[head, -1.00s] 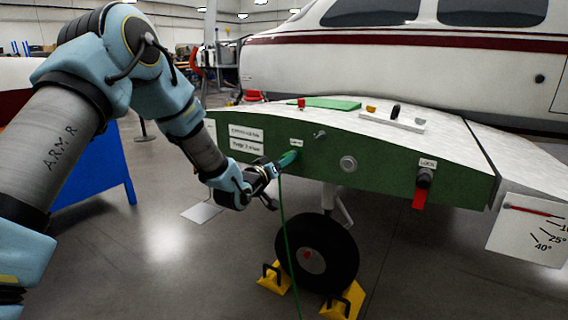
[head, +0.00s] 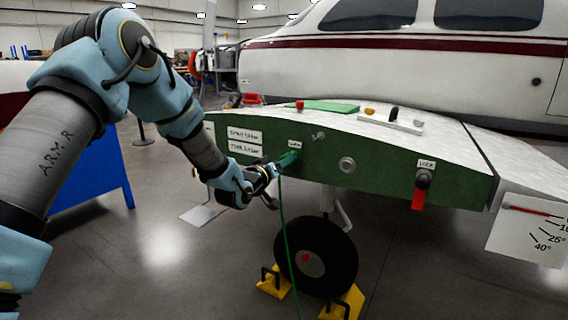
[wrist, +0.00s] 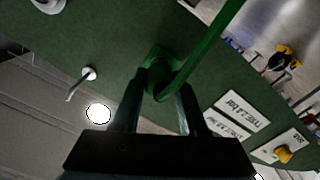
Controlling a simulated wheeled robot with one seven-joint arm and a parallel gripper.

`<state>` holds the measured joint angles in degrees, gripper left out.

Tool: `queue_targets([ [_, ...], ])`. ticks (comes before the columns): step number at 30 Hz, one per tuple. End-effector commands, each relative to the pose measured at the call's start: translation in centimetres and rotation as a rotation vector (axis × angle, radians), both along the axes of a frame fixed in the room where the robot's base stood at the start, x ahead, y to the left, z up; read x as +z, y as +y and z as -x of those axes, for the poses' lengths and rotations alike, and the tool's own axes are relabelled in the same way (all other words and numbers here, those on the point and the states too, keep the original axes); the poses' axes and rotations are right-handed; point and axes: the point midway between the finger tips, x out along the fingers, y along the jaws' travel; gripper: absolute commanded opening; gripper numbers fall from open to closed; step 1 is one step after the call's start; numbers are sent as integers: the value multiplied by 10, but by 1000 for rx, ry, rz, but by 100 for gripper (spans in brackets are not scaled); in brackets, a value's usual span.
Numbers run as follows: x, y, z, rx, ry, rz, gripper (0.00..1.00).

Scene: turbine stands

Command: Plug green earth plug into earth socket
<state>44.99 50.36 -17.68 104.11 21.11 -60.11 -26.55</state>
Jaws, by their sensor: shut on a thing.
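The green earth plug (head: 289,158) is in my gripper (head: 274,167), at the green wing edge panel just below a small white label. It also shows in the wrist view (wrist: 160,80), between the two fingers of my gripper (wrist: 160,105), with its front end at the panel face. A green cable (head: 285,230) hangs from the plug toward the floor. The earth socket is hidden behind the plug and fingers, so I cannot tell how deep the plug sits.
The green panel (head: 390,190) carries a round grey fitting (head: 347,165), a small metal pin (head: 319,136) and a lock knob with red tag (head: 421,188). A wheel (head: 316,258) with yellow chocks (head: 345,303) stands below. A blue board (head: 95,175) stands behind my arm.

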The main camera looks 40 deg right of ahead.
Motion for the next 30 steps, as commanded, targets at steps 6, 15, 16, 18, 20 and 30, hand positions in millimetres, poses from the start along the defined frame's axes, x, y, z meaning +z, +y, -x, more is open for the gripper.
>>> queue_targets([
  [6,5,-4,0,1,-4,11,0],
  [15,4,-4,0,0,-3,9,62],
  [16,4,-3,0,1,-3,8,66],
  [18,4,-3,0,0,-3,8,74],
  [20,3,-3,0,0,-3,7,76],
  [30,2,-2,-1,1,-2,5,86],
])
